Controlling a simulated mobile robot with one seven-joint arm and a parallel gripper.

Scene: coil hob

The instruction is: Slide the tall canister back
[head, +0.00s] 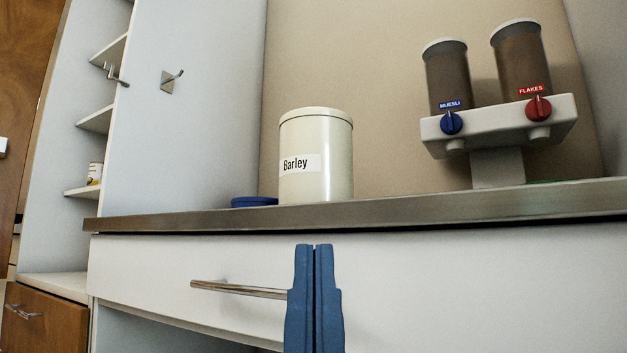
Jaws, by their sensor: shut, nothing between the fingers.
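The tall canister (325,160) is cream-coloured with a lid and a "Barley" label. It stands upright on the counter (400,211), close to the front edge as seen from this low angle. My gripper (315,248) has blue fingers pressed together, pointing up. It is empty. It shows below the counter edge, in front of the drawer front, lower than the canister and apart from it. The canister's base is partly hidden by the counter edge.
A blue lid-like object (254,201) lies left of the canister. A two-tube dispenser (498,121) stands at the right. A drawer handle (235,288) sticks out beside my gripper. Hooks (172,80) are on the left panel. Counter between canister and dispenser looks clear.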

